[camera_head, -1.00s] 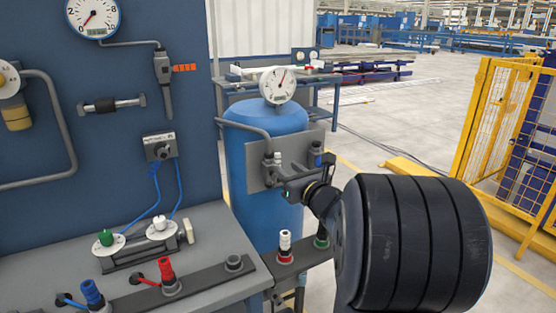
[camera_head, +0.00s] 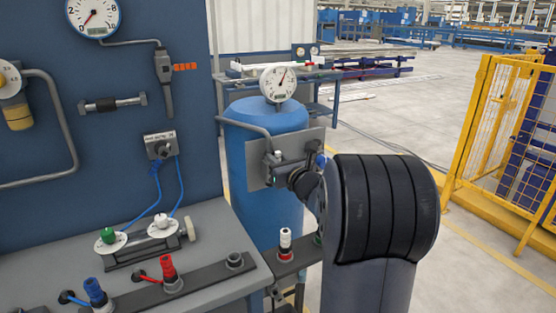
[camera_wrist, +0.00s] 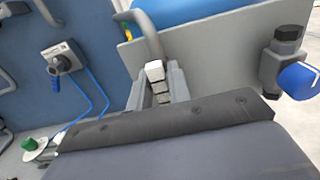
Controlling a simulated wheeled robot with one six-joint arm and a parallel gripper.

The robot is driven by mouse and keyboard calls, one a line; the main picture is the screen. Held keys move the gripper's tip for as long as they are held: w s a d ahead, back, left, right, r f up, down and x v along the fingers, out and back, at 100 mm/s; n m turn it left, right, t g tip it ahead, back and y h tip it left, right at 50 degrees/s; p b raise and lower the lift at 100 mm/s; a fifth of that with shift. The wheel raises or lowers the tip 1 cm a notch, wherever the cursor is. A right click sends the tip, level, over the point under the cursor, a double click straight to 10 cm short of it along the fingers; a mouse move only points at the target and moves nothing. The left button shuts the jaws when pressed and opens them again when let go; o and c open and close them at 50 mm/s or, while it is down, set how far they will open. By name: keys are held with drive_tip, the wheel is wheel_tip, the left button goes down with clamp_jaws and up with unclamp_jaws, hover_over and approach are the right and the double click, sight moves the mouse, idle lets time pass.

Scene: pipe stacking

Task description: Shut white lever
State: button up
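A white lever (camera_wrist: 155,70) shows upper middle in the wrist view, in front of the grey plate fixed to the blue tank. My gripper (camera_wrist: 160,92) is right at it, with grey parts on both sides of the lever. Whether the fingers press on it cannot be told. In the head view my gripper (camera_head: 284,169) is at the left valve on the plate, and my wrist hides much of that spot. The right valve has a blue handle (camera_wrist: 297,80), seen at the right in the wrist view.
The blue tank (camera_head: 265,205) carries the grey plate (camera_head: 257,172) and a round gauge (camera_head: 278,83). A workbench (camera_head: 215,240) with white, green, red and blue knobs stands at left. A white-topped valve (camera_head: 285,238) stands below the plate. A yellow fence (camera_head: 497,120) is at right.

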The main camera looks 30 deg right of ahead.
clamp_jaws()
drive_tip(key=shift+d, duration=0.1)
idle(0.3)
drive_tip(key=d+f+m+b, duration=0.3)
drive_tip(key=d+f+m, duration=0.2)
drive_tip(key=m, duration=1.3)
drive_tip(key=shift+d+f, duration=0.2)
drive_tip(key=shift+f, duration=0.1)
idle(0.4)
drive_tip(key=shift+o, duration=1.9)
unclamp_jaws()
